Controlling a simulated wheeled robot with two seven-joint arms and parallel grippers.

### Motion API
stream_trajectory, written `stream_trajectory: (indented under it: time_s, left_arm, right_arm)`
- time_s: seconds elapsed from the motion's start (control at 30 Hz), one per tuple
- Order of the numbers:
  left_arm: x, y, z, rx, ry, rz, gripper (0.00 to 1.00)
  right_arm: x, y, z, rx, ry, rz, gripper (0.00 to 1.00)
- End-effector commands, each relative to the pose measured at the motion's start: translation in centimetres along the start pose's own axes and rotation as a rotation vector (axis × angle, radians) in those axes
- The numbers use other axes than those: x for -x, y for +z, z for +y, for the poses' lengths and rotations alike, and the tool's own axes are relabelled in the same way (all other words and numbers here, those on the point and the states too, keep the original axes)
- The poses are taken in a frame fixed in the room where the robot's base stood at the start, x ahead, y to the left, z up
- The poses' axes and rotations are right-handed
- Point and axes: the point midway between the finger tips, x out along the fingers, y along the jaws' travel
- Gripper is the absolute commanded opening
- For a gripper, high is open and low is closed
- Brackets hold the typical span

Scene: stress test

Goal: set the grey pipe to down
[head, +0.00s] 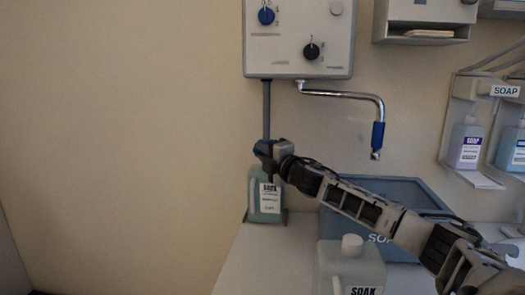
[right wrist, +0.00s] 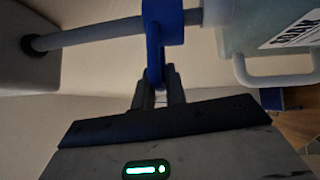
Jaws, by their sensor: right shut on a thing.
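The grey pipe (head: 266,108) hangs straight down from the underside of the wall box, toward a green SOAK bottle. In the right wrist view the pipe (right wrist: 100,31) runs from the dark socket in the box into a blue collar (right wrist: 164,22) with a tab. My right gripper (head: 266,150) is at the pipe's lower part, above the bottle. In the wrist view its fingers (right wrist: 158,90) are shut on the blue tab. The pipe's lower end is hidden by the gripper in the head view. My left gripper is not in view.
The wall box (head: 300,40) has two knobs. A chrome spout (head: 345,94) with a blue sleeve hangs to the right. The SOAK bottle (head: 265,197) stands below my gripper. A white SOAK jug (head: 350,262) and a blue bin (head: 390,188) are near my arm. The left wall is clear.

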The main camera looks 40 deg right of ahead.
Motion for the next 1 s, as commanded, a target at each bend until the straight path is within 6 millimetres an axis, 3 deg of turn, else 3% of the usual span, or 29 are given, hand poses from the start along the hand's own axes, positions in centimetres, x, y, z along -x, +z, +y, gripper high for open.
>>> stream_trajectory:
  time_s: [0.27,0.3,0.33,0.73,1.0]
  left_arm:
    - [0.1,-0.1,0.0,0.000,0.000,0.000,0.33]
    - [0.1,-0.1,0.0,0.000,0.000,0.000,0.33]
    - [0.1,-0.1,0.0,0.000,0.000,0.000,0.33]
    - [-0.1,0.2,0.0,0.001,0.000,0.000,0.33]
    - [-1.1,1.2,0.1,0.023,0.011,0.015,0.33]
  right_arm:
    - [0.0,0.1,0.5,0.004,0.008,-0.002,0.00]
    - [0.0,0.1,0.6,0.004,0.008,-0.002,0.24]
    - [0.0,0.1,0.5,0.004,0.008,-0.002,0.33]
    - [0.5,0.1,0.0,0.003,0.002,-0.002,0.33]
    - [3.6,0.2,-0.5,0.006,-0.002,-0.002,0.33]
